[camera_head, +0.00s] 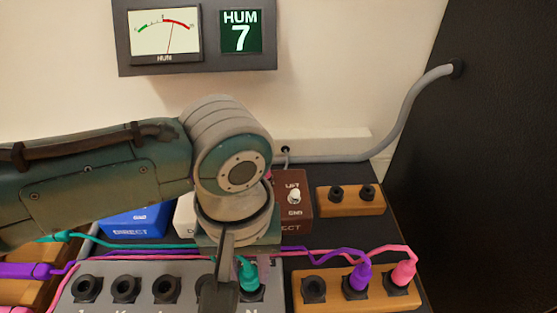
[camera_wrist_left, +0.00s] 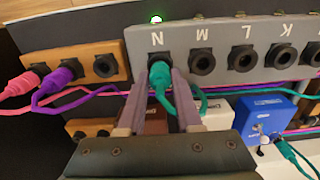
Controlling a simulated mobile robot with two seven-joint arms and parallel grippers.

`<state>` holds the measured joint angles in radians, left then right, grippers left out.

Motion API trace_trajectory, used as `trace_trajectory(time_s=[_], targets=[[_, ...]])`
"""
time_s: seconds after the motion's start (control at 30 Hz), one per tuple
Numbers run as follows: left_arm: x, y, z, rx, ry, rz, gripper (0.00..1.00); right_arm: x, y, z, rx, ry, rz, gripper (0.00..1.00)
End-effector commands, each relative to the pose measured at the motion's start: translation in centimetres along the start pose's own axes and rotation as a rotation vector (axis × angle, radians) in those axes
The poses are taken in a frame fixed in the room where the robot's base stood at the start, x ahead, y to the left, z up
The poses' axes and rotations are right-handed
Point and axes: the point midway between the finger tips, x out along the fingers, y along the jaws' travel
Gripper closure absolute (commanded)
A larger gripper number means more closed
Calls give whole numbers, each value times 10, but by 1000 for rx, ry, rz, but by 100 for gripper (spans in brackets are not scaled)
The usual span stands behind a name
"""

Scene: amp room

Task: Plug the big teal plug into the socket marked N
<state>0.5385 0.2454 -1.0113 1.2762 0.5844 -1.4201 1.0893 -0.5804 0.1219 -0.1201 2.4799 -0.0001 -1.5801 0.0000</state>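The big teal plug (camera_head: 249,275) stands in the socket marked N at the right end of the grey panel (camera_head: 180,291). In the left wrist view the teal plug (camera_wrist_left: 160,76) covers that socket's opening, with the letter N beside it and a lit green-white lamp (camera_wrist_left: 156,19) at the panel edge. My left gripper (camera_wrist_left: 160,88) has one finger on each side of the plug, with no clear gap, and looks shut on it. In the head view my left gripper (camera_head: 243,278) comes down over the panel. My right gripper is not in view.
Empty sockets M (camera_wrist_left: 202,61) and L (camera_wrist_left: 241,57) sit beside N. A wooden block (camera_head: 330,292) holds a purple plug (camera_head: 359,277) and a pink plug (camera_head: 402,272). Loose cables run behind the panel. A brown switch box (camera_head: 293,215) and blue box (camera_wrist_left: 264,110) stand behind. The meter reads HUM 7.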

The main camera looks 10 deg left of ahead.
Motion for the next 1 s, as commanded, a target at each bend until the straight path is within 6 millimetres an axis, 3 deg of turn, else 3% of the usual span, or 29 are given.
trace_trajectory(time_s=[0.03, 0.27, 0.67, 1.0], targets=[[0, 0, 0, 0, 0, 0, 60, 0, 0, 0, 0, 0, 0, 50], [0, 0, 0, 0, 0, 0, 35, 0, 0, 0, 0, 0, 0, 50], [-9, 0, 0, 0, 0, 0, 35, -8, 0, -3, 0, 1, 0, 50], [-65, 0, 0, 0, -1, 1, 35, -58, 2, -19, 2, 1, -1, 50]])
